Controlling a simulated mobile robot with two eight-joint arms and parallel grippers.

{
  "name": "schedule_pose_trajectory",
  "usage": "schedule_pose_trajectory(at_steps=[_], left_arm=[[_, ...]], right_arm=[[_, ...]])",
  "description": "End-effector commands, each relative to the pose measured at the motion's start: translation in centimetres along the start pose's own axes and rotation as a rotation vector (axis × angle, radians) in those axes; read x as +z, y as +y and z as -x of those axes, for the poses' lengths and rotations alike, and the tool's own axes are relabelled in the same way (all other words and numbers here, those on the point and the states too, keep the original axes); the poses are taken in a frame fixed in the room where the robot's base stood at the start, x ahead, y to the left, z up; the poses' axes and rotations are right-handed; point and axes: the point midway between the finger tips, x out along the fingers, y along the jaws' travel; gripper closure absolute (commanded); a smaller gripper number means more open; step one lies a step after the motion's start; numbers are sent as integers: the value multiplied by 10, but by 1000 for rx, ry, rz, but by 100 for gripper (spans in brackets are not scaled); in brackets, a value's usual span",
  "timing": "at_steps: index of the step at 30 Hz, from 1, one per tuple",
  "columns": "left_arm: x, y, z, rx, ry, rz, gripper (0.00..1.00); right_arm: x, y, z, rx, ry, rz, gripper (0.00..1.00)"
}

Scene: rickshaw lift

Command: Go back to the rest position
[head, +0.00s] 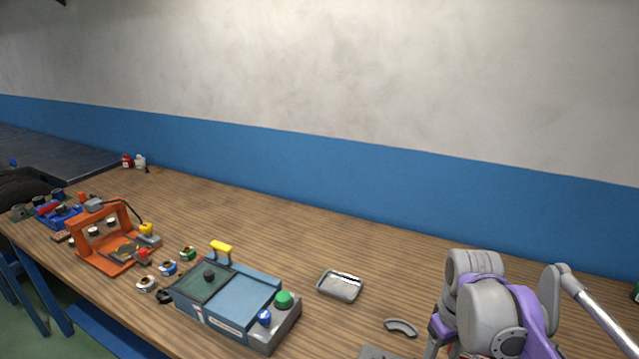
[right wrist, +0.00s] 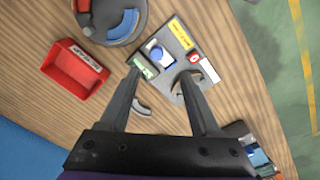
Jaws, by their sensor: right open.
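My right gripper (right wrist: 162,78) shows in the right wrist view with its two dark fingers spread wide and nothing between them. It hangs above the wooden table, over a grey control box (right wrist: 182,40) with a blue button, a red button and a yellow label. Whether the fingers touch the box cannot be told. In the head view my right arm, grey and purple, is at the lower right, and its fingers are not visible there. My left gripper is not in view.
A blue-grey machine (head: 235,301) with a green button, a metal tray (head: 340,286), a grey curved piece (head: 400,327) and an orange frame (head: 106,236) stand on the table. A red bin (right wrist: 75,68) and round grey device (right wrist: 112,24) lie near my gripper. The table's back middle is clear.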

Motion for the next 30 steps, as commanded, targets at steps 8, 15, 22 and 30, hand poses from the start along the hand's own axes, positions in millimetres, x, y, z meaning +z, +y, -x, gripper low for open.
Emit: schedule_pose_trajectory(at_steps=[8, 15, 22, 30], left_arm=[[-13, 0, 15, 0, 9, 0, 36], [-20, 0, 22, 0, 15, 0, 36], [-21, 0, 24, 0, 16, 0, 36], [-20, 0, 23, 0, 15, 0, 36]], right_arm=[[55, -73, -36, 53, 225, -107, 36], [96, -111, -75, 44, 393, -191, 36], [105, -119, -87, 36, 436, -215, 36], [105, -119, -86, 36, 434, -215, 36]])
